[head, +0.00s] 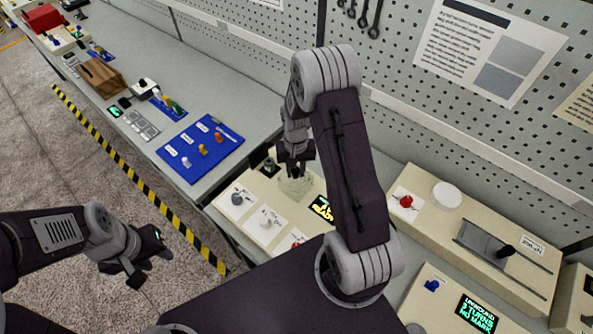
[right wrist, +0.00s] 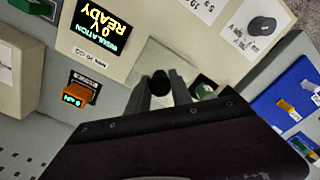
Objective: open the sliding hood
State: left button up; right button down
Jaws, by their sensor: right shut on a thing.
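A clear, see-through hood (head: 297,188) sits on a cream instrument panel (head: 262,232). In the right wrist view the hood (right wrist: 165,58) shows as a pale translucent plate around a black knob (right wrist: 160,83). My right gripper (head: 294,172) is over the hood, pointing down. In the right wrist view its fingers (right wrist: 160,92) are shut on the black knob, one on each side. The hood's far edges are partly hidden by the gripper. My left gripper (head: 152,270) hangs at the left, away from the bench, with its fingers apart and empty.
A small display (head: 321,208) reading READY is right of the hood; an orange switch (right wrist: 78,92) is near it. Grey, white and red knobs sit in front. A blue board (head: 200,146) lies left. Another panel with a grey slide plate (head: 482,240) is right. A pegboard wall stands behind.

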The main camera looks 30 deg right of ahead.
jog(key=shift+w+a, duration=0.2)
jog(key=shift+w, duration=0.2)
jog(key=c, duration=1.4)
grip_release()
jog(key=shift+f, duration=0.1)
jog(key=shift+c, duration=0.2)
jog(key=shift+o, duration=1.4)
jog(key=shift+d, duration=0.1)
jog(key=shift+s+d, duration=0.25)
jog(key=shift+s, duration=0.05)
jog(key=shift+w+a+r, duration=0.1)
jog(key=shift+w+r, duration=0.05)
jog(key=shift+r, duration=0.1)
jog(key=r, duration=0.3)
jog(key=r+b, duration=0.1)
jog(key=r, duration=0.1)
jog(key=r+b, duration=0.1)
jog(key=r, duration=0.2)
jog(key=shift+s+r, duration=0.25)
jog(key=shift+r, duration=0.05)
pick_arm(q)
jog(key=shift+w+a+f, duration=0.1)
jog(key=shift+w+f, duration=0.2)
jog(key=shift+f, duration=0.25)
jog(key=shift+w+a+f, duration=0.1)
jog(key=shift+w+f, duration=0.2)
jog(key=shift+f, duration=0.25)
pick_arm(e)
jog(key=shift+w, duration=0.1)
